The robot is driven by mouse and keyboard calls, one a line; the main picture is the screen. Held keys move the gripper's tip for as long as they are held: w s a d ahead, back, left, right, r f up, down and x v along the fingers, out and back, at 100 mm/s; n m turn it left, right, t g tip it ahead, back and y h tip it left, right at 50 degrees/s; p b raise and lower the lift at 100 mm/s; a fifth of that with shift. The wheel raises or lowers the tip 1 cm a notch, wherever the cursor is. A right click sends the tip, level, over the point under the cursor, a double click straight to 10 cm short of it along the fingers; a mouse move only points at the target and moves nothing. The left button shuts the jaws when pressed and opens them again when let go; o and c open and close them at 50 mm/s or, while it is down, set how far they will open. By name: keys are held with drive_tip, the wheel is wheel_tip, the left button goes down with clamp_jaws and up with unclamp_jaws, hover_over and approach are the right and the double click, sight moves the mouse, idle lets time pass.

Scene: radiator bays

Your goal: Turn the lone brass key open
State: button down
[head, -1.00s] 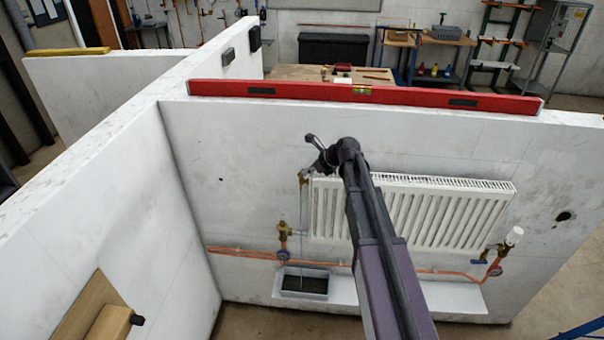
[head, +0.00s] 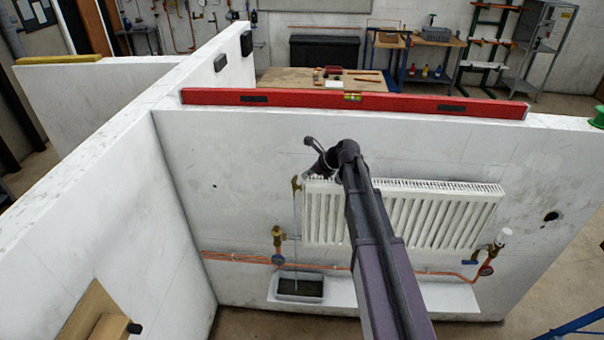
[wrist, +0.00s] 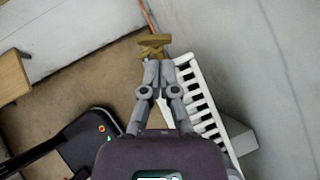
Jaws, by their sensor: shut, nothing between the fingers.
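The brass key (head: 296,184) sits at the upper left corner of the white radiator (head: 420,218). In the wrist view the key (wrist: 154,42) shows as a brass crosspiece just past my fingertips. My gripper (wrist: 160,63) is shut and empty, its tips right by the key. I cannot tell whether they touch it. In the head view my wrist hides part of the radiator's top left, and the fingers are hardly visible there. A thin pale line, like a stream, runs from below the key down to a grey tray (head: 299,299).
Brass valves stand at the radiator's lower left (head: 278,236) and lower right (head: 497,246), joined by copper pipe (head: 325,266). A red spirit level (head: 400,102) lies on the wall top. A side wall (head: 165,200) closes the left. A wooden piece (head: 92,312) juts from it.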

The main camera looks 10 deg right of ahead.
drive_tip(key=p+v, duration=0.3)
drive_tip(key=v, duration=0.2)
drive_tip(key=shift+w+r, duration=0.1)
drive_tip(key=shift+r, duration=0.05)
drive_tip(key=shift+s+d+r+p, duration=0.3)
drive_tip(key=shift+d+r+p, duration=0.15)
drive_tip(key=shift+d, duration=0.2)
drive_tip(key=shift+f, duration=0.1)
drive_tip(key=c, duration=1.1)
unclamp_jaws()
drive_tip(key=shift+o, duration=0.2)
drive_tip(key=s+d+f+n+g+h+b, duration=0.1)
drive_tip(key=s+f+n+g+h+b, duration=0.1)
drive_tip(key=s+f+n+b, duration=0.5)
drive_tip(key=s+d+f+n+g+h+b, duration=0.1)
drive_tip(key=s+f+n+g+h+b, duration=0.2)
drive_tip(key=s+f+n, duration=0.9)
drive_tip(key=shift+s+f+n+h+b, duration=0.2)
drive_tip(key=shift+s+n+h+b, duration=1.1)
drive_tip(key=shift+s+n+b, duration=1.9)
